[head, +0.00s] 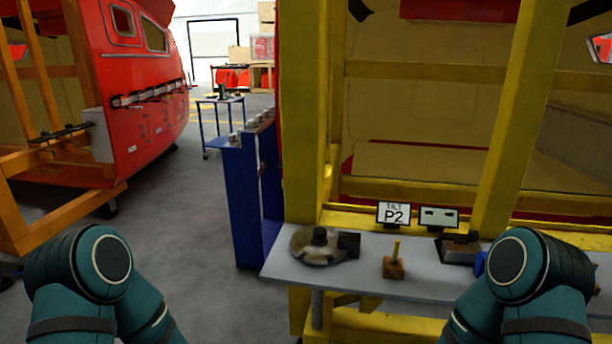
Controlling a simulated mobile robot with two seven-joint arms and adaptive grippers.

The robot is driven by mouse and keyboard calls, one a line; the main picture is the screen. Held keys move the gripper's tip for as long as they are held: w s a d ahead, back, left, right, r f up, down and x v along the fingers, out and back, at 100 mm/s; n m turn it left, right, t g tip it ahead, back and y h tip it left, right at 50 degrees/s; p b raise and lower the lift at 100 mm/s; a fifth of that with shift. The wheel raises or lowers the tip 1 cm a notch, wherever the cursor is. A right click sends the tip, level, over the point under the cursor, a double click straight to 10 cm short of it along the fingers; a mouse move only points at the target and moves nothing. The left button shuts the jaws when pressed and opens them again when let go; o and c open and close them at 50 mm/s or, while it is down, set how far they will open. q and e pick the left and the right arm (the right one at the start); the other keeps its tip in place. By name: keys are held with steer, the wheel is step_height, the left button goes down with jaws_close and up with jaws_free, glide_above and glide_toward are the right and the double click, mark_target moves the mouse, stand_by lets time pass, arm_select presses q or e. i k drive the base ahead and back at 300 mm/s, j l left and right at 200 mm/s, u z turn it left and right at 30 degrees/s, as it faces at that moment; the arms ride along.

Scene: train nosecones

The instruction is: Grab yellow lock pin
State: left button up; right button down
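A thin yellow lock pin (396,250) stands upright in a small brown block (394,268). The block rests on a grey shelf (352,281) in front of the yellow frame. My two teal arms show at the lower left and lower right, the right one overlapping the shelf's right part. Neither gripper is in the picture, and nothing touches the pin.
A round metal disc with a dark knob (318,247) lies left of the pin. A dark-edged box (459,249) sits to the right. A blue cabinet (243,205) stands left of the shelf. Open floor lies further left.

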mark_target(397, 243)
steer(key=i+l+z, duration=0.4)
steer(key=i+l, duration=0.2)
steer(key=i+j, duration=0.1)
steer(key=j, duration=0.35)
steer(key=i+j+z, duration=0.15)
steer(key=j, duration=0.3)
steer(key=j+z, duration=0.15)
steer(key=j, duration=0.25)
